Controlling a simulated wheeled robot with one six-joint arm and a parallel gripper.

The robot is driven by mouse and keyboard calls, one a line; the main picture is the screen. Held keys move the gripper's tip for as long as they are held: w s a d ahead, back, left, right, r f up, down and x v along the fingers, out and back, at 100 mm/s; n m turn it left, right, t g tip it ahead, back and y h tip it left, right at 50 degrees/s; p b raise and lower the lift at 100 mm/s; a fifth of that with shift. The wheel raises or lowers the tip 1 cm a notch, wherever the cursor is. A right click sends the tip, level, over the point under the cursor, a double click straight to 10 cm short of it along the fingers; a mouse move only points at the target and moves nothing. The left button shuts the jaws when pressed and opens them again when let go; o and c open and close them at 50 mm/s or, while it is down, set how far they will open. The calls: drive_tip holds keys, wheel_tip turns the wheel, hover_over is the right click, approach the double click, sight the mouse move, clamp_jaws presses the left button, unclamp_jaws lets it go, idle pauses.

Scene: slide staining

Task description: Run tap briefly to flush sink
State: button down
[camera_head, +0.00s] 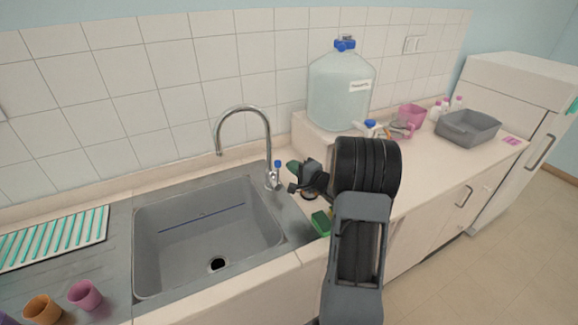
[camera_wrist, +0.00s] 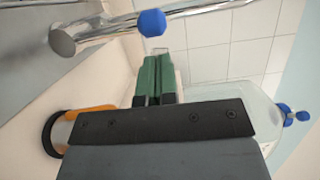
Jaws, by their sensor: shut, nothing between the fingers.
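The chrome tap (camera_head: 244,110) arches over the grey sink (camera_head: 165,245), with its spout above the basin. Its blue-tipped handle (camera_head: 278,164) stands at the base, on the sink's right side. No water shows below the spout, and the basin looks empty around its dark drain (camera_head: 217,264). My gripper (camera_head: 292,167) is beside the handle, to its right. In the wrist view its green fingers (camera_wrist: 159,62) are closed together and empty. The handle's blue tip (camera_wrist: 152,22) shows just beyond them, seemingly apart from them; the exact gap is hard to judge.
A green sponge (camera_head: 321,223) lies by the sink's right edge, below my gripper. A large water carboy (camera_head: 340,90) stands behind my arm. A drying rack (camera_head: 55,238), an orange cup (camera_head: 42,309) and a pink cup (camera_head: 85,294) are left. A grey tub (camera_head: 468,128) sits far right.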

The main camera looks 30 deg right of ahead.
drive_tip(key=d+b+v, duration=0.1)
drive_tip(key=v, duration=1)
drive_tip(key=shift+b, duration=0.35)
